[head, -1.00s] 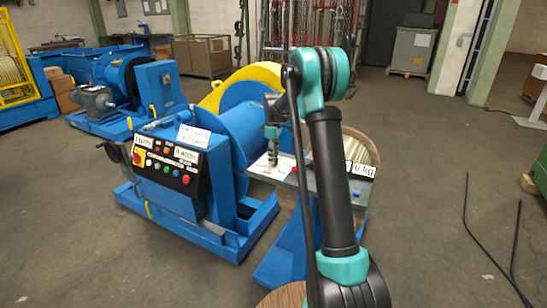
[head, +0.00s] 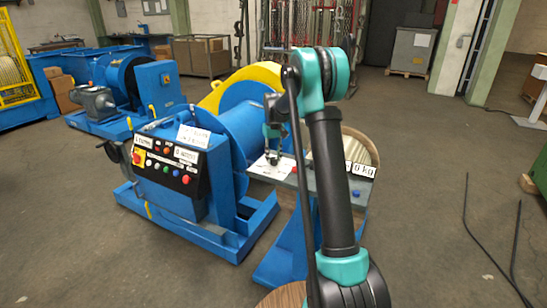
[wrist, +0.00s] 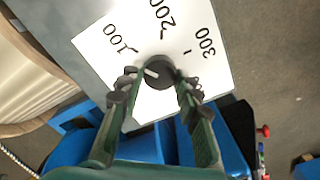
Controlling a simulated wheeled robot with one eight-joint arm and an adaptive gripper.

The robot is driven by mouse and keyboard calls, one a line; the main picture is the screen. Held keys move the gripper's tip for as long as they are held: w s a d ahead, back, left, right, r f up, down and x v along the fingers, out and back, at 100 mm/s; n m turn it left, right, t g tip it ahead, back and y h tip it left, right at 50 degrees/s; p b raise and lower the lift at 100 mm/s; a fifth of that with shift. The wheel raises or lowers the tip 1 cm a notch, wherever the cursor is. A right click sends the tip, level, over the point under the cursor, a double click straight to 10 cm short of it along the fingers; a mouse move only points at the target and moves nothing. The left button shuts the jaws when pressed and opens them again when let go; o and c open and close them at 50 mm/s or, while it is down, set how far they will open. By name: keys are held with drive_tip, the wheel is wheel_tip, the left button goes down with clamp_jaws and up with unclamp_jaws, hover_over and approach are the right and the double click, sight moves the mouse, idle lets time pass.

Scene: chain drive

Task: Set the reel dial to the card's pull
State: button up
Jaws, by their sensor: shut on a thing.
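The reel dial is a round black knob (wrist: 160,72) with a white mark on its left side in the wrist view. It sits on a white scale plate (wrist: 210,70) printed 100, 200 and 300, and the mark lies on the side nearest the 100. My gripper (wrist: 158,80) has a finger on each side of the knob and is shut on it. In the head view my gripper (head: 272,157) points down at the plate on the blue stand. A white card (head: 194,137) stands on the winch console; its writing is too small to read.
The blue winch (head: 230,135) and its console (head: 170,172) stand left of the dial stand. A pale rope reel (head: 350,150) is behind my arm, with a "0 kg" sign (head: 363,170) beside it. Open floor lies to the right, with black cables.

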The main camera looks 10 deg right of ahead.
sight(274, 158)
drive_tip(key=shift+m, duration=0.5)
drive_tip(key=o, duration=1.2)
drive_tip(key=shift+c, duration=0.2)
drive_tip(key=shift+r, duration=0.15)
wheel_tip(274, 158, up, 12)
